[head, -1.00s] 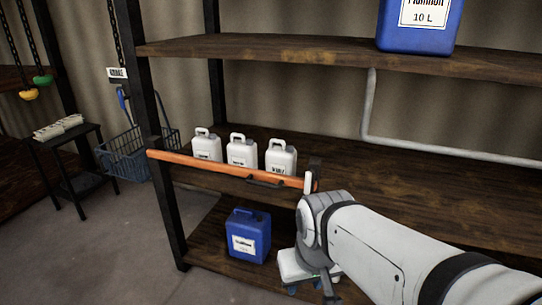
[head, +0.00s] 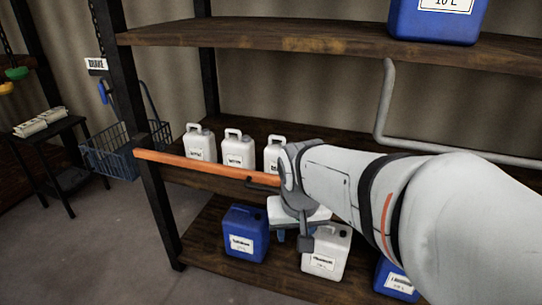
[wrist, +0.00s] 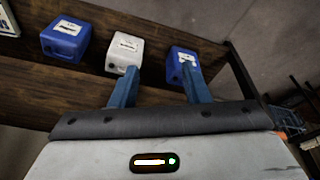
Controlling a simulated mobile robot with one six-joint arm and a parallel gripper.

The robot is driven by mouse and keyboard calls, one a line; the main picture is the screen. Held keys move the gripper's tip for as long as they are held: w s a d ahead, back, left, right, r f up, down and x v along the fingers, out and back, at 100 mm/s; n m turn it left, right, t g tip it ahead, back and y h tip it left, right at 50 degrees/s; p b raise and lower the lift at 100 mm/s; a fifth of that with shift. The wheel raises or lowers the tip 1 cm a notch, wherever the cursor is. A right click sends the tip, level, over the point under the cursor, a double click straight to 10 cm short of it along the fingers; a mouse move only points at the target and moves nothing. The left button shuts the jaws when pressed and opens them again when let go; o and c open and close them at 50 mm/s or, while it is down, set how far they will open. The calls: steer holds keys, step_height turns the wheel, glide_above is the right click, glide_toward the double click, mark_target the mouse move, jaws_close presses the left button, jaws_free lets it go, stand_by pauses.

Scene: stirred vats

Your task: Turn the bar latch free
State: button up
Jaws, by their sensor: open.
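An orange bar (head: 205,166) runs across the front of the middle shelf, from the black left post to behind my arm. A dark handle (head: 262,184) on it shows just left of my wrist. My arm hides the bar's right end and any latch there. My gripper (wrist: 159,70) is open, with its two blue fingers apart and nothing between them. In the head view it hangs below the bar, in front of the lower shelf, mostly hidden by my wrist. A small orange patch, perhaps the bar, shows at the right edge of the wrist view.
White jugs (head: 238,150) stand on the middle shelf behind the bar. On the lower shelf are a blue jug (head: 246,233), a white jug (head: 326,254) and another blue jug (head: 398,281). A wire basket (head: 115,158) hangs left of the post. The floor at front left is clear.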

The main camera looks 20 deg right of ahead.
steer(key=w+d+m+h+p, duration=0.1)
steer(key=w+d+m, duration=0.2)
steer(key=w+d, duration=0.45)
steer(key=w+d+m+h, duration=0.1)
steer(key=w+d+m, duration=0.3)
steer(key=w, duration=0.7)
steer(key=x, duration=0.7)
steer(key=shift+w+d+f+p, duration=0.25)
steer(key=shift+p, duration=0.05)
jaws_close()
